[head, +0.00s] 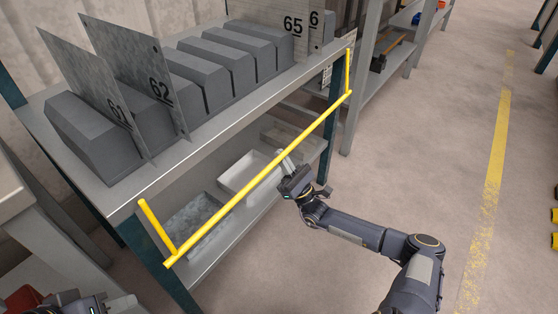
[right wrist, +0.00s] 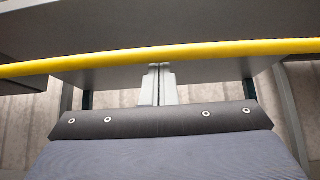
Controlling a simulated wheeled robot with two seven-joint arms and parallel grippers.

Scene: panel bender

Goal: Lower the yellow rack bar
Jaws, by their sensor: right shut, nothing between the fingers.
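The yellow rack bar (head: 262,176) runs along the front of a grey metal rack, with a short yellow arm at each end. It hangs below the edge of the top shelf (head: 200,150). My right gripper (head: 281,154) is shut and empty, and its fingertips reach to the bar near its middle. In the right wrist view the bar (right wrist: 220,50) crosses the whole picture just beyond the shut fingers (right wrist: 159,70). I cannot tell whether they touch it. My left gripper (head: 122,303) is at the bottom left edge, only partly in view, well away from the bar.
Grey tooling blocks (head: 205,75) and numbered divider plates (head: 150,80) stand on the top shelf. A white tray (head: 245,172) and a grey bin (head: 190,222) sit on the lower shelf behind the bar. The floor to the right is clear up to a yellow line (head: 497,150).

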